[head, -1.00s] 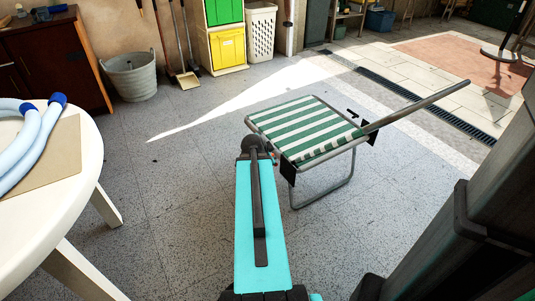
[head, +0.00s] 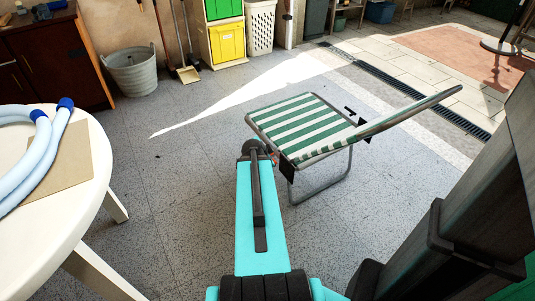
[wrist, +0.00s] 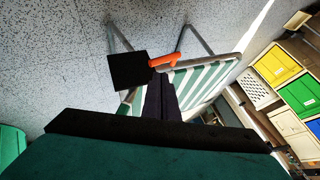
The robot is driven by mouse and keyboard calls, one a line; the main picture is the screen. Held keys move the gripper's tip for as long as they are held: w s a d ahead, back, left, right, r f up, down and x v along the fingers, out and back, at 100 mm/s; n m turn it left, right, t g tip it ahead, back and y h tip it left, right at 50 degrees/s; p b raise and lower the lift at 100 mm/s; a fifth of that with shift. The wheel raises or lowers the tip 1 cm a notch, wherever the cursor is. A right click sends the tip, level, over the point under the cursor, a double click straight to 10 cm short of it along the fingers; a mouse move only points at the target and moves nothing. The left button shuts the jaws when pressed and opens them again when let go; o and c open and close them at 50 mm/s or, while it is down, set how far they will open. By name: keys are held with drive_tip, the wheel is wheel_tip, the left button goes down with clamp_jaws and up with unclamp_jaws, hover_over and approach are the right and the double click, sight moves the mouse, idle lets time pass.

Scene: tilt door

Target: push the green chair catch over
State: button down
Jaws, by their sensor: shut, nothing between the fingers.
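The folding chair (head: 300,122) has a green-and-white striped seat on a grey tube frame and stands on the floor ahead. Its back (head: 412,110) slants up to the right, seen nearly edge-on. In the wrist view the striped chair (wrist: 205,85) lies beyond my gripper. An orange catch lever (wrist: 164,61) sits at the chair's side beside a black plate (wrist: 127,71). My gripper (wrist: 160,82) is shut and empty, its dark fingertips just below the orange lever; I cannot tell whether they touch it. In the head view my arm mostly hides the gripper at the chair's near left corner.
A round white table (head: 85,195) with pale blue tubes (head: 45,150) stands at the left. A metal tub (head: 133,70), brooms and yellow-green cabinets (head: 226,42) line the back wall. A dark post-like shape fills the right edge. Floor around the chair is clear.

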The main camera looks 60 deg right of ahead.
drive_tip(key=shift+s+a+r+p, duration=0.15)
drive_tip(key=shift+a+r+p, duration=0.25)
drive_tip(key=shift+p, duration=1.1)
drive_tip(key=a+p, duration=0.1)
drive_tip(key=p, duration=0.1)
drive_tip(key=s+p, duration=0.1)
drive_tip(key=p, duration=0.1)
drive_tip(key=shift+a+r, duration=0.4)
